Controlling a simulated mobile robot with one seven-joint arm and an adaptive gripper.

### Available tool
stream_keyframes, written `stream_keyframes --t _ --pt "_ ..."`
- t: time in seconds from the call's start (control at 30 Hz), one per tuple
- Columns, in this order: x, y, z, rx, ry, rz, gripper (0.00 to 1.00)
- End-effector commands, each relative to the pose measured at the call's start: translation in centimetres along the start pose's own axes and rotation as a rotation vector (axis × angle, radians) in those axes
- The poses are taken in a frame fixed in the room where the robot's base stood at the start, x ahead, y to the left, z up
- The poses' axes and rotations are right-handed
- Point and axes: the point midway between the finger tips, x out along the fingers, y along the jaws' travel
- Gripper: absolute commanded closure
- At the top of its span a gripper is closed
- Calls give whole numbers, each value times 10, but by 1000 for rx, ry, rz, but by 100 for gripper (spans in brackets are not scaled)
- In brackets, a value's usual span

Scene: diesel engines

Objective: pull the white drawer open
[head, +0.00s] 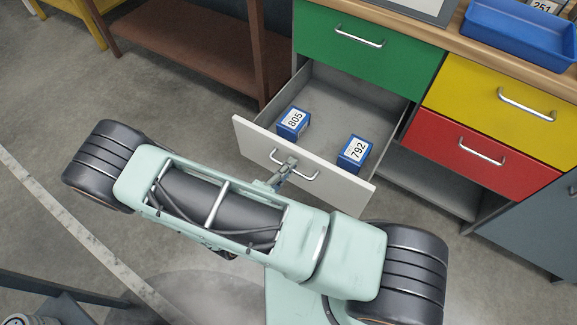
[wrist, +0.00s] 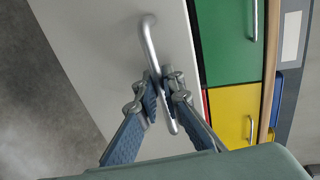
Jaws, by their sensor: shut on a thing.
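The white drawer (head: 335,191) stands pulled out below the green drawer, and its grey inside shows in the head view. Two blue boxes lie in it, one labelled 805 (head: 293,123) and one labelled 792 (head: 354,153). My gripper (head: 288,166) is at the drawer's front, shut on its silver bar handle (head: 308,176). In the wrist view the fingers (wrist: 163,94) close around the handle (wrist: 150,45), towards one end of the bar. The white front panel (wrist: 105,40) fills much of that view. My arm hides part of the floor before the drawer.
A green drawer (head: 350,50), a yellow drawer (head: 510,95) and a red drawer (head: 460,152) are shut. A blue tray (head: 520,35) stands on the wooden top. A brown shelf unit (head: 190,45) is at the left. Bare floor (head: 60,65) lies further left.

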Motion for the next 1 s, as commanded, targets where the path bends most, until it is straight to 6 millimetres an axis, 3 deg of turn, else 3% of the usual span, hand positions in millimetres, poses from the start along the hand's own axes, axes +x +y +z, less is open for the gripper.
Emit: stream_keyframes --t 0.07,0.1,0.13,0.53,1.0 --pt "0 0 2 2 -4 -1 100" --pt "0 0 2 2 -4 -1 88" --pt "0 0 2 1 -4 -1 85" --pt "-8 0 1 1 -3 0 85" --pt "-99 0 2 2 -5 1 85"
